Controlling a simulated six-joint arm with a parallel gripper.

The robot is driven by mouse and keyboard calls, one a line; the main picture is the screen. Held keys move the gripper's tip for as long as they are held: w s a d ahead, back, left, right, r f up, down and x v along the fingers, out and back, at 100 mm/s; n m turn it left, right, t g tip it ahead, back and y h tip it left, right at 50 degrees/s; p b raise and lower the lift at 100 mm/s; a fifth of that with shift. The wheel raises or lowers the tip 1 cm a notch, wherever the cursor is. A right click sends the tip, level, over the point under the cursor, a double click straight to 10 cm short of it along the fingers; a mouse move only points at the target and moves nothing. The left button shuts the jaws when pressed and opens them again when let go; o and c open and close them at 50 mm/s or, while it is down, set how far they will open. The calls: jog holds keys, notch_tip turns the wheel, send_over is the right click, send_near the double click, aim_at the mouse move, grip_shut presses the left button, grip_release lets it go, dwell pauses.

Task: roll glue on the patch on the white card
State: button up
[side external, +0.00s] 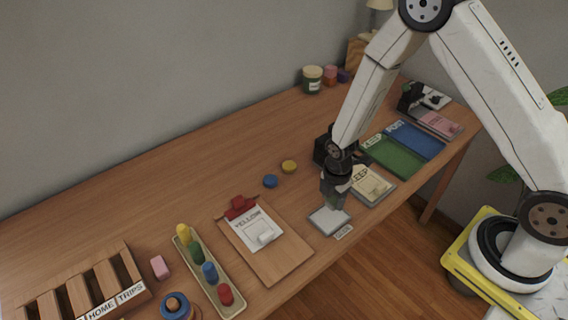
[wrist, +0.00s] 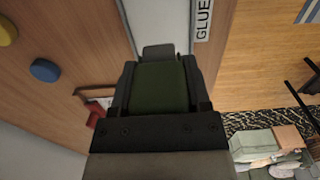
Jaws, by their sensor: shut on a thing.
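The white card (side external: 243,225), marked YELLOW, lies on a brown clipboard (side external: 282,262) with a red clip (side external: 239,206). A small whitish piece (side external: 264,236) is on its lower part; I cannot tell whether this is the patch. A grey-rimmed pale pad (side external: 320,221) with a GLUE label (side external: 343,232) lies to its right. My gripper (side external: 335,200) points down over this pad, shut on a green block-like tool (wrist: 162,88) with a grey end (wrist: 158,51). I cannot tell whether the tool touches the pad. The pad (wrist: 165,22) and its label (wrist: 203,20) show in the wrist view.
A long tray (side external: 234,310) of coloured pegs, a pink block (side external: 160,267) and a wooden rack (side external: 84,292) are left of the clipboard. Blue (side external: 270,181) and yellow (side external: 289,167) discs lie behind. A cream pad (side external: 370,185) and green mat (side external: 397,157) are right. The back left is clear.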

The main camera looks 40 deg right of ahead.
aim_at(331, 208)
jog(key=shift+f, duration=1.7)
jog(key=shift+f, duration=0.65)
dwell(1.5)
jog(key=shift+r, duration=0.15)
jog(key=shift+r, duration=3.45)
jog(key=shift+r, duration=0.1)
jog(key=r+m, duration=0.1)
jog(key=m, duration=0.1)
jog(key=w+r+m, duration=0.1)
jog(key=shift+d+r+m, duration=0.2)
jog(key=shift+r+m, duration=0.1)
jog(key=shift+m, duration=0.1)
notch_tip(331, 208, up, 11)
jog(key=w+d+m, duration=0.1)
jog(key=m, duration=1.3)
jog(key=shift+w+d, duration=0.3)
jog(key=shift+w, duration=0.05)
jog(key=shift+f, duration=0.15)
